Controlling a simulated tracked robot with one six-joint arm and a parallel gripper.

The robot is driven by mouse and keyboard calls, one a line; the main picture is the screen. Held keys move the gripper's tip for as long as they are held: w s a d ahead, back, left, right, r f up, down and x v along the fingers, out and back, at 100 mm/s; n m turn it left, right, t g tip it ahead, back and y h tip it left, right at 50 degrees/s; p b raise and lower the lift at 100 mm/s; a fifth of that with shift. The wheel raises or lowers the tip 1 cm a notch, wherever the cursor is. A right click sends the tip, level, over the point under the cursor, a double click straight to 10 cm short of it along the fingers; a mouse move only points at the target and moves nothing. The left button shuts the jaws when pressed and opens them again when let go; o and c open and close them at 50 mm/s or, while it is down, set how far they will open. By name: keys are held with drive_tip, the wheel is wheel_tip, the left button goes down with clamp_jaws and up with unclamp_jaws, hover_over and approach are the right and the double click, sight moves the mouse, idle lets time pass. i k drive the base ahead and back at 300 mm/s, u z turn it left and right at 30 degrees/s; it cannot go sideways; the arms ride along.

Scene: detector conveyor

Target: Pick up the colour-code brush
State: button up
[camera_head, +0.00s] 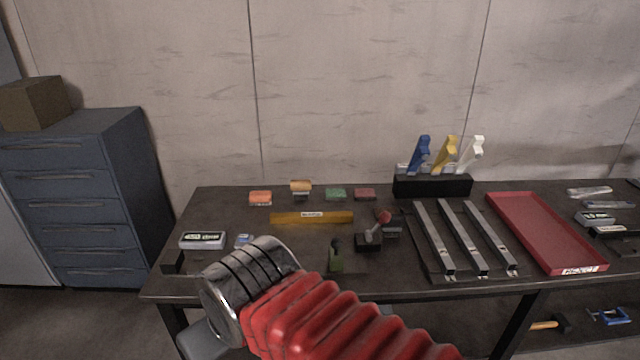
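No brush stands out for certain. A small tool with a red rounded head (383,216) leans up out of a small black block (368,242) at the middle of the table. A small dark green upright piece (336,257) stands to its left, near the front edge. Tools with blue (420,150), yellow (446,152) and white (471,153) handles stand in a black rack (432,187) at the back. I cannot tell which of these is the colour-code brush. My arm, with red bellows and a silver wrist, crosses the lower foreground. A grey part of my gripper (206,341) shows below the wrist; its fingers are hidden.
The dark table (215,213) also bears a yellow bar (290,218), several small coloured blocks, three metal rails (463,237) and a red tray (600,262). A white-labelled box (202,240) lies at the left. A blue drawer cabinet (75,195) stands left of the table.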

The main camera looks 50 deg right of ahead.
sight(300, 188)
drive_tip(key=z, duration=0.35)
drive_tip(key=i, duration=0.5)
drive_tip(key=z, duration=0.75)
drive_tip(key=i, duration=0.5)
drive_tip(key=z, duration=0.35)
